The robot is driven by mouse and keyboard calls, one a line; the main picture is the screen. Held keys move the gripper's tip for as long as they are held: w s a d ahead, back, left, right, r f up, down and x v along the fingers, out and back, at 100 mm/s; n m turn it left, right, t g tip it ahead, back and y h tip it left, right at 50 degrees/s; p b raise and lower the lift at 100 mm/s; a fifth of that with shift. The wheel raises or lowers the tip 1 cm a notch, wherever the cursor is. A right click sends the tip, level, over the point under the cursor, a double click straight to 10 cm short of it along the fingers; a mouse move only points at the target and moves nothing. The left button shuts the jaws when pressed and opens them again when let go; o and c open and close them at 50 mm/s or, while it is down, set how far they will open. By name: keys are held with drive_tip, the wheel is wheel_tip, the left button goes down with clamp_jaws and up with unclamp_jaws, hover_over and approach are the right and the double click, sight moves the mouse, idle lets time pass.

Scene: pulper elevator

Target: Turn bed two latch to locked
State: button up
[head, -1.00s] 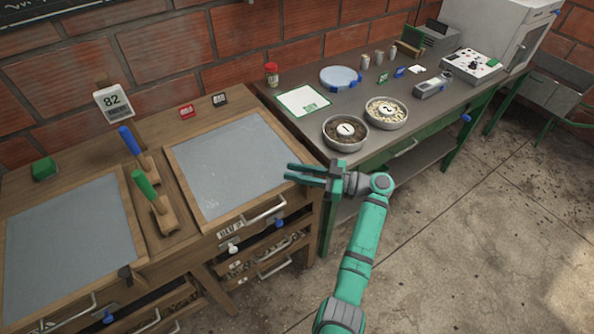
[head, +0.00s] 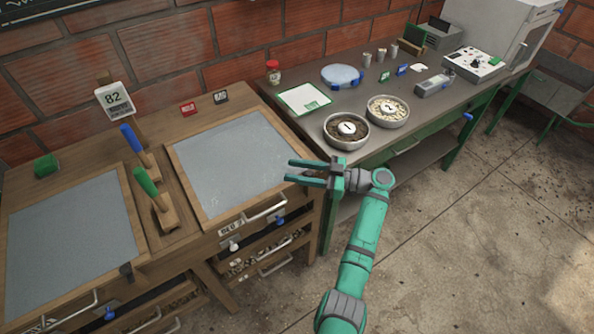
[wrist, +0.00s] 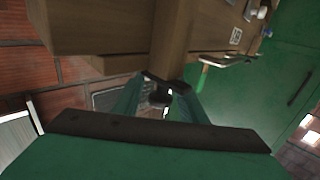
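Bed two is the right wooden bed with a grey screen (head: 235,165) and a "BED 2" label (head: 231,228) on its front. My gripper (head: 289,170) is at the bed's right front corner, its two fingers apart and pointing left. The bed two latch cannot be made out in the head view, where the gripper covers that corner. In the wrist view, a small dark round piece (wrist: 158,98) shows between my fingers (wrist: 162,80), close to the wood; I cannot tell whether they touch it. A dark latch (head: 126,271) sits on the left bed's corner.
A metal handle (head: 265,211), white knob (head: 234,246) and blue knob (head: 280,221) are on bed two's front. The right bench (head: 300,125) holds two bowls.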

drive_tip(key=s+d, duration=0.1)
drive_tip(key=d, duration=0.9)
drive_tip(key=shift+s+d, duration=0.25)
drive_tip(key=shift+d, duration=0.15)
drive_tip(key=shift+a, duration=0.1)
